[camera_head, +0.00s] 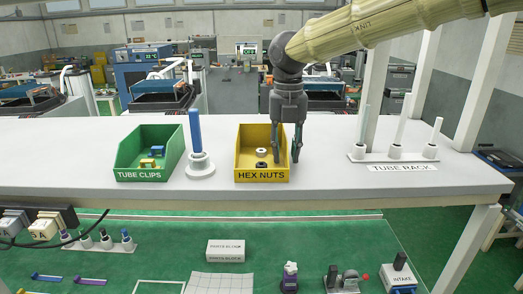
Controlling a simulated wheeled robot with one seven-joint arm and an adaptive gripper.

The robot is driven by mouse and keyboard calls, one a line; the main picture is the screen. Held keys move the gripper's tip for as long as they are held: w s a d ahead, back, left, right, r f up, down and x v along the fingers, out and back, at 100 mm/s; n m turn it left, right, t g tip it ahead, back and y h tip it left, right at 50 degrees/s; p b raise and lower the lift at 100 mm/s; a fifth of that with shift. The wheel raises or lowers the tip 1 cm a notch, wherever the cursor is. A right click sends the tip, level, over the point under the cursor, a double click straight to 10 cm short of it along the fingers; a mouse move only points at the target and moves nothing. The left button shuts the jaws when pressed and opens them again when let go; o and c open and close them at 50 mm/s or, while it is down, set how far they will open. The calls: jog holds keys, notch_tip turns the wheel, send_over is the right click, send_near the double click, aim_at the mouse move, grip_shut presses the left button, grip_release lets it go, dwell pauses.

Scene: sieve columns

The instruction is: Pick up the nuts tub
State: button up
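The nuts tub is the yellow open-topped bin (243,152) labelled HEX NUTS, upright on the white shelf. A few nuts (261,157), one dark and one pale, lie inside it. My gripper (287,158) points down at the tub's right side. Its fingers are apart, with the left one over the tub's inside and the right one at or just beyond the right wall. Part of that wall is hidden behind the fingers. I cannot tell whether either finger touches it.
A green bin (129,158) labelled TUBE CLIPS stands left on the shelf. A blue tube in a white stand (199,164) is between the bins. A tube rack (393,153) with pale tubes stands right, near a white post. A green lower surface holds several small items.

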jog(key=shift+w+f, duration=0.6)
jog(key=shift+w, duration=0.2)
jog(key=shift+c, duration=0.2)
jog(key=shift+s, duration=0.1)
jog(key=c, duration=0.3)
jog(key=shift+s+r, duration=0.25)
jog(key=shift+s, duration=0.05)
grip_shut()
jog(key=shift+w, duration=0.15)
